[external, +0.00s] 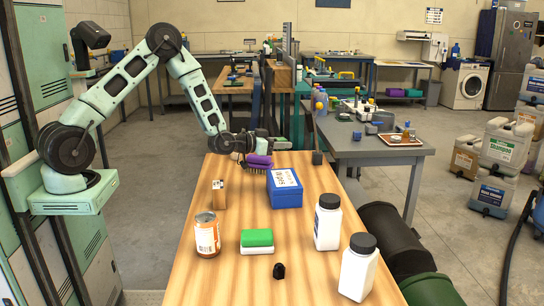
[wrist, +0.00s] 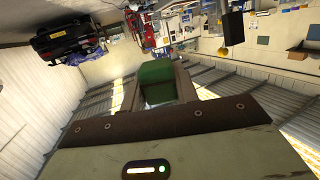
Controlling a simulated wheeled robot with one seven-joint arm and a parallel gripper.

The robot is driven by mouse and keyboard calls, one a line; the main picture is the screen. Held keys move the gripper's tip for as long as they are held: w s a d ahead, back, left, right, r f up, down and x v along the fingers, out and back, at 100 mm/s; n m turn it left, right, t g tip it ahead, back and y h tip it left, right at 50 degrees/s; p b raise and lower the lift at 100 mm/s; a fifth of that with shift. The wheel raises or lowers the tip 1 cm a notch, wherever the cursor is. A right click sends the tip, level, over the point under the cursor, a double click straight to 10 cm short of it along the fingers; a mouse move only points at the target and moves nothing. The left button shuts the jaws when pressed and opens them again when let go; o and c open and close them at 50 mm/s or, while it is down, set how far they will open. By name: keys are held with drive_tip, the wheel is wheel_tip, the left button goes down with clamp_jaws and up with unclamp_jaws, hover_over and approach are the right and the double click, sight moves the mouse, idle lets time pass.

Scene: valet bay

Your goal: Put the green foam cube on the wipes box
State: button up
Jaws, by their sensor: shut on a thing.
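The green foam cube (wrist: 157,82) is between the two fingers of my gripper (wrist: 157,90) in the wrist view. The fingers press on its sides. In the external view my gripper (external: 272,143) is above the far end of the wooden table, pointing right, and the cube is hard to make out there. The blue box with a white printed label on top (external: 286,195), which looks like the wipes box, stands on the table below and nearer the camera than my gripper. Its top is bare. The wrist view does not show this box.
A purple brush (external: 258,160) lies just under my gripper. A dark block (external: 317,157), a small brown box (external: 219,194), a can (external: 207,235), a green-and-white sponge (external: 257,241), a small black object (external: 279,271) and white bottles (external: 327,223) stand around the blue box.

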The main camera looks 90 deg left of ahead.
sight(284, 178)
drive_tip(key=shift+w+d+r, duration=0.2)
drive_tip(key=shift+w+d, duration=0.15)
drive_tip(key=shift+d, duration=0.35)
drive_tip(key=f, duration=0.9)
drive_tip(key=shift+w+d+f, duration=0.15)
drive_tip(key=shift+d+f, duration=0.15)
drive_tip(key=shift+f, duration=0.15)
drive_tip(key=o, duration=0.9)
drive_tip(key=shift+o, duration=0.2)
